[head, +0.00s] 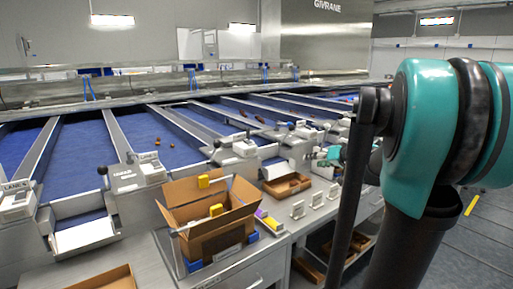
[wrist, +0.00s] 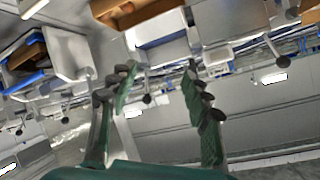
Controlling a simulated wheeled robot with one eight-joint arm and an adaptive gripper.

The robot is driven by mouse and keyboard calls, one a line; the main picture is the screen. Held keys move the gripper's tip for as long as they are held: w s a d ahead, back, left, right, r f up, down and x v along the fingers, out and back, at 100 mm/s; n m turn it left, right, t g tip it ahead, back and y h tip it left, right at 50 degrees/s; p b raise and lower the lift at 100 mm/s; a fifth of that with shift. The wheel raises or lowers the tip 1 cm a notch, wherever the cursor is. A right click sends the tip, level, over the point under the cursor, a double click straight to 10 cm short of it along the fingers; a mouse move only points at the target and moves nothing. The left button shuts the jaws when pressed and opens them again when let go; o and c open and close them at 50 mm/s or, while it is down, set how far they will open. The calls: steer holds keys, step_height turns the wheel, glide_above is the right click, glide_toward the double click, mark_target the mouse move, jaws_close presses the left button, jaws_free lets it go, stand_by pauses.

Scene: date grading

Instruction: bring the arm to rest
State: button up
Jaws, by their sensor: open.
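My arm, with teal and dark links (head: 425,130), is raised at the right side of the head view and hides part of the bench behind it. My gripper (wrist: 158,78) shows in the wrist view with its two green and dark fingers spread apart. Nothing is between the fingers. The wrist view looks tilted over, with benches and trays beyond the fingertips. In the head view my gripper is mostly hidden or too small to make out.
An open cardboard box (head: 215,238) stands on the grey bench at the centre. Blue sorting lanes (head: 82,150) with a few dates run behind it. A brown tray (head: 287,187) lies to the right of the box. Clear floor (head: 480,250) shows at the far right.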

steer(key=s+a+f+g+h, duration=0.1)
steer(key=s+a+f+g, duration=0.15)
steer(key=s+f, duration=0.55)
steer(key=s+a+f+g+h, duration=0.2)
steer(key=s+a+f, duration=0.2)
steer(key=s+f, duration=0.4)
steer(key=s+d+f+g+h, duration=0.2)
steer(key=s+f, duration=0.6)
steer(key=s, duration=0.4)
steer(key=shift+s+d+f+h, duration=0.15)
steer(key=shift+d+f+h, duration=0.2)
steer(key=shift+d+h, duration=0.35)
